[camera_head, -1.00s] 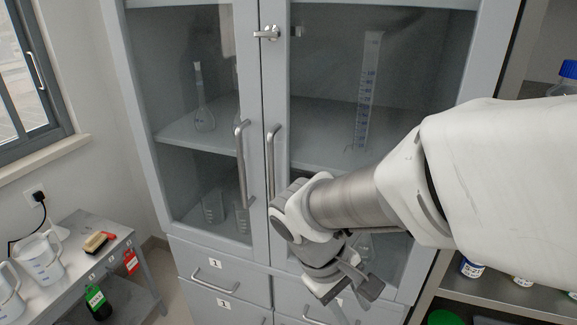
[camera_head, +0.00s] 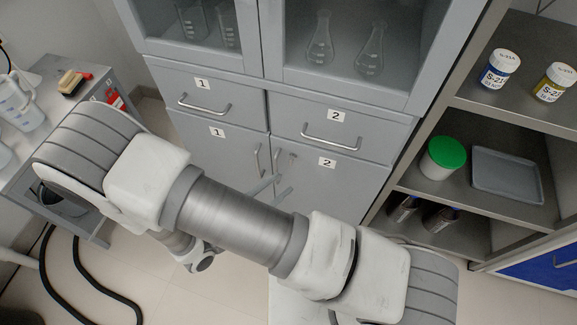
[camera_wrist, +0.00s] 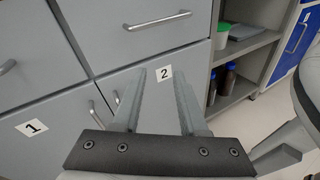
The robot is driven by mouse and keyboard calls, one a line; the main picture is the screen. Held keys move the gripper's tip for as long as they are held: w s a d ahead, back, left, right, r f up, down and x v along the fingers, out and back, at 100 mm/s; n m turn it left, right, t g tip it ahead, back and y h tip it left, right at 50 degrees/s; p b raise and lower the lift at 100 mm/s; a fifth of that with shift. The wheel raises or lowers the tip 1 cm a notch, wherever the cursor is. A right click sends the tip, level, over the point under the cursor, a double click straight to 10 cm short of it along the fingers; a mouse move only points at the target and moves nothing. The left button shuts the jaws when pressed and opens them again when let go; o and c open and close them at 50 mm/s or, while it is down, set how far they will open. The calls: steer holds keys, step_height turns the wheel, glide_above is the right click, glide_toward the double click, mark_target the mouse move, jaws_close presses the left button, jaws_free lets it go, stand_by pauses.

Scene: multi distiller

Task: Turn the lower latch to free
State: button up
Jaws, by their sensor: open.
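The lower cabinet doors (camera_head: 225,150) meet at a vertical seam under the drawers, with a metal door handle (camera_head: 257,160) beside it. My gripper (camera_head: 278,184) is in front of the right lower door, close to the seam. In the wrist view my gripper (camera_wrist: 159,76) is open and empty, its fingers either side of the door's "2" label (camera_wrist: 164,73). The latch cannot be made out there; a handle (camera_wrist: 97,115) shows left of the fingers.
Drawer handles (camera_head: 331,137) jut out above the lower doors. An open shelf with a green-lidded jar (camera_head: 442,158) and grey tray (camera_head: 507,173) stands right. A side table (camera_head: 75,90) stands left. Floor before the cabinet is open.

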mark_target(290, 161)
step_height(290, 161, down, 12)
steer(key=s+a+n+t+y+b, duration=0.3)
steer(key=n+t+y, duration=0.3)
steer(key=n, duration=0.2)
steer(key=b+x, duration=0.1)
steer(key=x, duration=0.4)
steer(key=b+x, duration=0.1)
steer(key=x, duration=0.5)
steer(key=b+x, duration=0.1)
steer(key=x, duration=0.5)
steer(key=shift+w+d+f, duration=0.15)
steer(key=shift+d, duration=0.2)
jaws_close()
